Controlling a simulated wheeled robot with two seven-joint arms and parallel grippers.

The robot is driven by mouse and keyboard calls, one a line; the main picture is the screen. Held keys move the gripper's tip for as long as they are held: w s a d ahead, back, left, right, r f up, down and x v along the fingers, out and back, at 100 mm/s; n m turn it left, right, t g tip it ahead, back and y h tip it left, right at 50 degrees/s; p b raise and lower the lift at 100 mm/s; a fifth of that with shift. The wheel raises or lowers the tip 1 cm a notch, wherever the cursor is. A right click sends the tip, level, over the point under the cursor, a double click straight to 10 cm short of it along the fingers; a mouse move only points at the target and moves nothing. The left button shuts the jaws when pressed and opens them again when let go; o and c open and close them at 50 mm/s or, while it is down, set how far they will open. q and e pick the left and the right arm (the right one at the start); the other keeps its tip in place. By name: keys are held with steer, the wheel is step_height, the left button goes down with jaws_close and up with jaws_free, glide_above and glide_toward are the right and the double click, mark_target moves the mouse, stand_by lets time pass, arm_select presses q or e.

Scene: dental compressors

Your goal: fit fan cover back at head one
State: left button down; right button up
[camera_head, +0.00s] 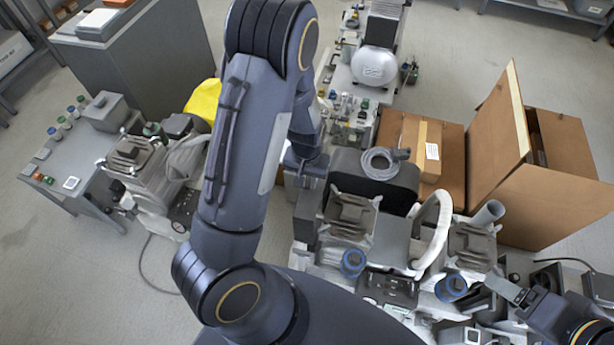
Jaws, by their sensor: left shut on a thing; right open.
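My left arm crosses the middle of the head view, and its gripper (309,182) points down beside the left compressor head (352,214). It is shut on a dark grey piece (306,216), possibly the fan cover, which is partly hidden by the gripper. The piece is just left of that head; I cannot tell whether they touch. A second, similar head (474,245) stands to the right, with a white curved hose (432,235) between them. Which is head one I cannot tell. My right gripper (508,290) is open at the lower right, near the second head.
A black rounded case with a coiled grey hose (380,163) stands behind the heads. Cardboard boxes (545,165) stand at the right. Another compressor (135,155) and a side table (62,165) are at the left. A white tank (374,66) is at the back.

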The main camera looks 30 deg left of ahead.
mark_target(306, 190)
arm_select(q)
steer(key=shift+s+a+f+b, duration=0.1)
steer(key=shift+f+b, duration=0.05)
steer(key=shift+f, duration=0.2)
steer(key=shift+s+a+f+b, duration=0.1)
steer(key=shift+f+b, duration=0.05)
steer(key=shift+f, duration=0.2)
step_height(306, 190, down, 3)
steer(key=shift+w+d+f+b, duration=0.1)
steer(key=shift+b, duration=0.75)
steer(key=shift+f+b, duration=0.3)
steer(key=shift+f, duration=0.3)
step_height(306, 190, down, 18)
steer(key=b, duration=1.3)
steer(key=shift+f+b, duration=0.15)
steer(key=shift+b, duration=0.25)
steer(key=shift+f+b, duration=0.25)
steer(key=shift+b, duration=0.25)
steer(key=c, duration=0.6)
jaws_free()
